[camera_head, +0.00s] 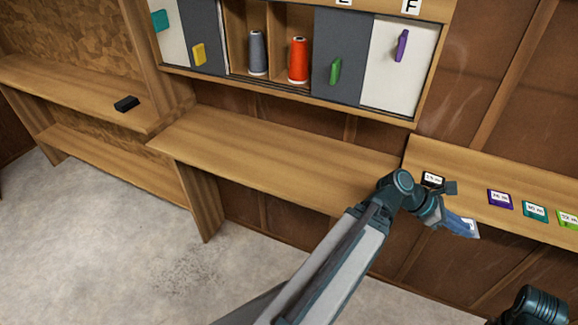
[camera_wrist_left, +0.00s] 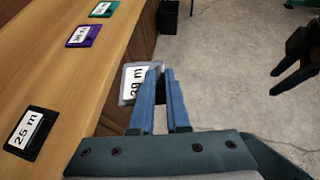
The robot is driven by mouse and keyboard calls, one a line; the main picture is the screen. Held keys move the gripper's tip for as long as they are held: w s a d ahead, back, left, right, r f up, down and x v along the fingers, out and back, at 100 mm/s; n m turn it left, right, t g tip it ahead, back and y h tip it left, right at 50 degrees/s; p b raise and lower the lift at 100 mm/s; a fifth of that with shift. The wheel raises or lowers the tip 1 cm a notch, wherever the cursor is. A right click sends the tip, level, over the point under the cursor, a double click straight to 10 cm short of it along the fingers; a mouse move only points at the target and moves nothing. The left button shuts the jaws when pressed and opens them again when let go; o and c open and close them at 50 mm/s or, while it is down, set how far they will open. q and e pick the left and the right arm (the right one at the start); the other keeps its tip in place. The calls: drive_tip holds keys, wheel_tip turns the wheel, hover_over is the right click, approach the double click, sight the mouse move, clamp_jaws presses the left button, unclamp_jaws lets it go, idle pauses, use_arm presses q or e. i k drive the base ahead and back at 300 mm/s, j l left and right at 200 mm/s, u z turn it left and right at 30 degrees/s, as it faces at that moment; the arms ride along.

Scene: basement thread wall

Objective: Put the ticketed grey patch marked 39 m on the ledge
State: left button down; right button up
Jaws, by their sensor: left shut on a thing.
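My left gripper (camera_head: 460,226) is shut on a grey patch (camera_head: 474,231) with a white ticket. In the left wrist view the patch (camera_wrist_left: 128,84) reads 39 m and sits at the tips of the blue fingers (camera_wrist_left: 155,100), partly covered by them. It is held in the air, just off the front edge of the right-hand wooden shelf (camera_head: 465,205). A middle wooden ledge (camera_head: 275,148) runs below the wall cabinet and its top is bare. My right gripper (camera_wrist_left: 285,75) shows dark in the left wrist view, its two fingers apart and empty.
The right-hand shelf bears a black patch marked 25 m (camera_wrist_left: 28,130), a purple patch (camera_head: 500,199), a teal patch (camera_head: 535,212) and a green patch (camera_head: 568,219). A black block (camera_head: 126,104) lies on the left shelf. Grey and orange thread cones (camera_head: 298,62) stand in the cabinet.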

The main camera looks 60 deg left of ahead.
sight(338, 197)
drive_tip(key=u, duration=0.9)
drive_tip(key=l+u, duration=0.15)
drive_tip(key=u, duration=0.25)
drive_tip(key=i+l+u, duration=0.1)
drive_tip(key=u, duration=0.3)
drive_tip(key=l+u, duration=0.45)
drive_tip(key=u, duration=0.3)
drive_tip(key=k+l+u, duration=0.2)
drive_tip(key=l, duration=0.25)
drive_tip(key=l+u, duration=0.25)
drive_tip(key=l, duration=0.15)
drive_tip(key=k+l, duration=0.15)
drive_tip(key=l, duration=0.2)
drive_tip(key=k+l, duration=0.15)
drive_tip(key=l, duration=0.15)
